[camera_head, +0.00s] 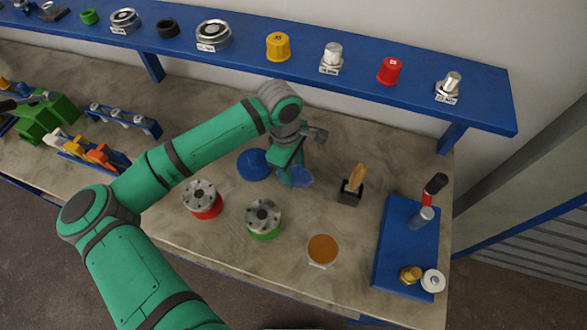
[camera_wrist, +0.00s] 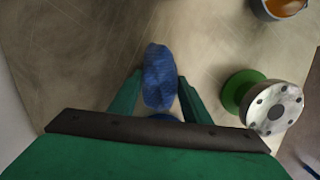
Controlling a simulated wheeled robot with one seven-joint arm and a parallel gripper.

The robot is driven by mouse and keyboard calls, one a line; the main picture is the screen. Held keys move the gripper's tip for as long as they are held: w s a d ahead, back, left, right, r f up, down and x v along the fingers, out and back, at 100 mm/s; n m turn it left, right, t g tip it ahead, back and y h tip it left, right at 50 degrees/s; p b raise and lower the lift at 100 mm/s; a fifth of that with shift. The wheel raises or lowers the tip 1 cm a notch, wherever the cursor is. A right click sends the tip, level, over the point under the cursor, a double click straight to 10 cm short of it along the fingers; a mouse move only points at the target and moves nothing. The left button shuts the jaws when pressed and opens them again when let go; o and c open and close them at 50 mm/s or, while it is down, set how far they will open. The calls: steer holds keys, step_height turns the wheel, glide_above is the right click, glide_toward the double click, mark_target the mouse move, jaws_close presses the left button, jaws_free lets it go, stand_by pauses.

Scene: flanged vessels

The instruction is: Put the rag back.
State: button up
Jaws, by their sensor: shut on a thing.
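My gripper (camera_head: 293,180) is shut on the blue rag (camera_head: 301,178) over the worktop. In the wrist view the crumpled rag (camera_wrist: 158,72) sits between the two green fingers of my gripper (camera_wrist: 158,88). A round blue dish or mat (camera_head: 252,164) lies just left of the gripper in the head view. A bit of blue (camera_wrist: 166,118) shows below the rag in the wrist view, probably the same round thing. I cannot tell whether the rag touches the worktop.
Flanged vessels with red (camera_head: 203,200) and green (camera_head: 263,219) bases stand in front. A blue shelf (camera_head: 375,52) with caps and fittings runs behind.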

steer(key=o, duration=1)
steer(key=shift+f, duration=0.1)
steer(key=r, duration=0.4)
steer(key=a+r, duration=0.1)
steer(key=r, duration=0.7)
steer(key=shift+w+a+r, duration=0.1)
steer(key=shift+w+a, duration=0.1)
steer(key=shift+w, duration=0.1)
